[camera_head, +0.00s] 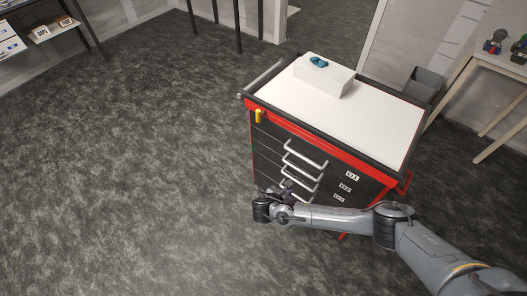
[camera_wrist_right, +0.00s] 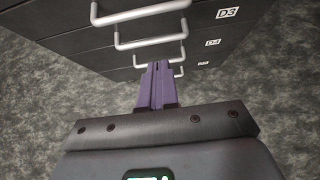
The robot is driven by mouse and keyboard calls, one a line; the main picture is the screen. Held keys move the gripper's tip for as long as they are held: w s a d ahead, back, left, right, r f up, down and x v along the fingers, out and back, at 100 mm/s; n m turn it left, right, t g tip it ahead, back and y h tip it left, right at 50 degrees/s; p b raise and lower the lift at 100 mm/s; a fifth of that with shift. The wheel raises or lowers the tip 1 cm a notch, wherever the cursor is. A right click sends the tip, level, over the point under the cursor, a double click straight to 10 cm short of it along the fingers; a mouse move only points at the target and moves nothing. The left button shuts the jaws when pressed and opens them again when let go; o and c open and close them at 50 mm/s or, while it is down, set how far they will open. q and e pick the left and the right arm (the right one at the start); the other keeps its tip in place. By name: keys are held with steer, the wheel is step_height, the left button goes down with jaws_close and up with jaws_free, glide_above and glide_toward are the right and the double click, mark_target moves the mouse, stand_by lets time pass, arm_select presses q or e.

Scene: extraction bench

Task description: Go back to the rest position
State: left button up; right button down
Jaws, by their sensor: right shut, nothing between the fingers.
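My right gripper (camera_head: 287,187) is in front of the drawer side of a black and red tool cart (camera_head: 262,150) in the head view. In the right wrist view its purple fingers (camera_wrist_right: 157,84) are together, with nothing between them. They overlap the lower drawer handles in the picture; I cannot tell whether they touch one. The handles (camera_wrist_right: 150,41) are silver bars on dark drawer fronts labelled D3 and D4. All drawers look closed. My right arm reaches in from the lower right. My left gripper is not in view.
The cart's white top (camera_head: 345,115) holds a white box (camera_head: 323,76) with a teal item (camera_head: 319,62) on it. A grey bin (camera_head: 426,84) and a wooden table (camera_head: 490,62) stand at the right. Open floor (camera_head: 130,170) lies to the left. A shelf (camera_head: 50,32) is at the far left.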

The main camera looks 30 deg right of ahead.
steer(key=s+a+f+g+y, duration=0.15)
steer(key=s+a+f, duration=0.3)
steer(key=s, duration=0.45)
steer(key=s+a+f+g+y, duration=0.1)
steer(key=s+a+f+g, duration=0.1)
steer(key=s+a+f, duration=0.5)
steer(key=s+a+r+m+g+y, duration=0.1)
steer(key=s+a+r+m+y, duration=0.25)
steer(key=s, duration=0.25)
steer(key=s+a+r+m+g+y, duration=0.1)
steer(key=s+a+r+m+y, duration=0.2)
steer(key=s, duration=0.4)
steer(key=w+d+r+m+t, duration=0.3)
steer(key=d+r+m, duration=0.2)
steer(key=r+m, duration=0.3)
steer(key=w+d+r+m+t, duration=0.25)
steer(key=d+r+m, duration=0.3)
steer(key=r, duration=0.55)
step_height(320, 180, up, 28)
steer(key=a+p, duration=0.1)
steer(key=p, duration=2.7)
steer(key=shift+m+p, duration=0.3)
